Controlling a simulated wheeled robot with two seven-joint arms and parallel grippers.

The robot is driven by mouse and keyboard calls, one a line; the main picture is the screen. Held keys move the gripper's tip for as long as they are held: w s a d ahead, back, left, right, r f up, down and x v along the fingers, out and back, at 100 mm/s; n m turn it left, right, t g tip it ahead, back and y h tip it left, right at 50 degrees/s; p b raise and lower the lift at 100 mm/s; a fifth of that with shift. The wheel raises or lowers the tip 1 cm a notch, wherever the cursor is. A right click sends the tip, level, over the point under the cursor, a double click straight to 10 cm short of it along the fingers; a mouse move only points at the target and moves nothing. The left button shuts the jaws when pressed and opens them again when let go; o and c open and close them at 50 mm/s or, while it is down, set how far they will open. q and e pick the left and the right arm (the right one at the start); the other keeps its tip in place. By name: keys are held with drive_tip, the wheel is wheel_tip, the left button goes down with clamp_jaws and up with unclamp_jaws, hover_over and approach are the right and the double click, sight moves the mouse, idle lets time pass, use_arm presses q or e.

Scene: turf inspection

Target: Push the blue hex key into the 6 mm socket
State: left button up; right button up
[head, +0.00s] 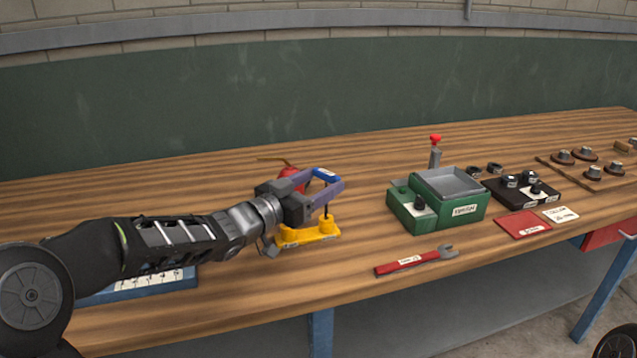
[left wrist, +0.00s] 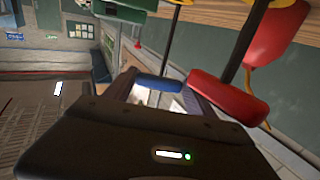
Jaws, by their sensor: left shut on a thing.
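My left gripper (head: 325,185) is shut on the blue handle of the blue hex key (head: 326,175), above the right end of a yellow holder (head: 308,233) on the bench. The key's dark shaft runs down to the holder, roughly upright. I cannot tell which socket it meets or how deep it sits. In the left wrist view the blue hex key (left wrist: 158,82) lies between the fingertips, its shaft reaching toward the yellow holder (left wrist: 132,8). A red-handled key (head: 290,174) stands close behind the gripper; its red handle shows beside the fingers (left wrist: 228,95). Socket marks are unreadable. My right gripper is not seen.
A red wrench (head: 408,262) lies near the bench's front edge. A green box (head: 450,196) with a red-knobbed lever stands right of centre, beside a dark block (head: 522,190) and red card (head: 522,226). A blue numbered strip (head: 140,286) lies under my left arm. The bench behind is mostly clear.

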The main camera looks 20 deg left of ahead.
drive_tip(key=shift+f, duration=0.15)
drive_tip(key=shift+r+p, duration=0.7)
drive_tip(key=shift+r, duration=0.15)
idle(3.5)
